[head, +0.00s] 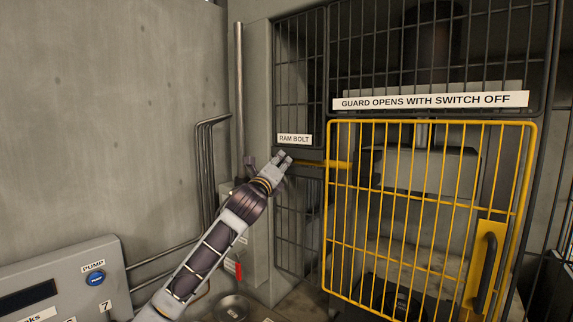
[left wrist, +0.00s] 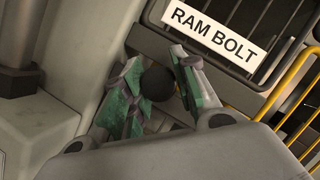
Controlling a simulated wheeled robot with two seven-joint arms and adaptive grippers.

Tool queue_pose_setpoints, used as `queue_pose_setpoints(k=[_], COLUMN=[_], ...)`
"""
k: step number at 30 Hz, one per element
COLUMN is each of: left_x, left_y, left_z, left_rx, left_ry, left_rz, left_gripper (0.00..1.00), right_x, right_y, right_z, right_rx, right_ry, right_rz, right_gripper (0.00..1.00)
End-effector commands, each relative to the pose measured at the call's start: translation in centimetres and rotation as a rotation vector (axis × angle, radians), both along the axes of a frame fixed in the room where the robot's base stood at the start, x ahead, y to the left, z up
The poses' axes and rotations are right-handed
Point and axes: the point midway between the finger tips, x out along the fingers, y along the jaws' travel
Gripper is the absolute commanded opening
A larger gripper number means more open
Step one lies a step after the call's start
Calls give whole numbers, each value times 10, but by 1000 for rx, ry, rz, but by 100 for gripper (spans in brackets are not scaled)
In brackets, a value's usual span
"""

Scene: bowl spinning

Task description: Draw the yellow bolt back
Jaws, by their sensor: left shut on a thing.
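The yellow bolt (head: 338,165) lies level below the RAM BOLT label (head: 294,139). Its right end shows at the left edge of the yellow guard. My left gripper (head: 283,160) is at the bolt's left end. In the left wrist view its green-lined fingers (left wrist: 158,88) are shut on a round black knob (left wrist: 157,83), which is the bolt's handle end. My right gripper is in neither view.
The yellow barred guard (head: 427,198) stands shut in front of the press, with a dark handle (head: 487,270) at its right. Dark mesh (head: 298,75) and a grey post are close to my left gripper. A panel with a blue PUMP button (head: 96,279) is at lower left.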

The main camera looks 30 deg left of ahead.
Motion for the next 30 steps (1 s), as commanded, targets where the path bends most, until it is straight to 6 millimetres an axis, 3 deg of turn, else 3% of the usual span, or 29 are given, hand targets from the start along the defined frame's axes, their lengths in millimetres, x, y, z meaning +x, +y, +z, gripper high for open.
queue_pose_setpoints(k=[6,16,17,21,30], left_x=[2,2,2,2,1], left_y=[14,16,16,16,14], left_z=[-1,0,0,0,0], left_rx=[1,0,0,-1,0], left_ry=[5,2,2,1,0], left_rz=[2,4,4,3,0], left_gripper=[0,0,33,51,51], right_x=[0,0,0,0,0], right_y=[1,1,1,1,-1], right_z=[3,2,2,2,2], right_rx=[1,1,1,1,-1], right_ry=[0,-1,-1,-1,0], right_rz=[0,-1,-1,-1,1], right_gripper=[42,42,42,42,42])
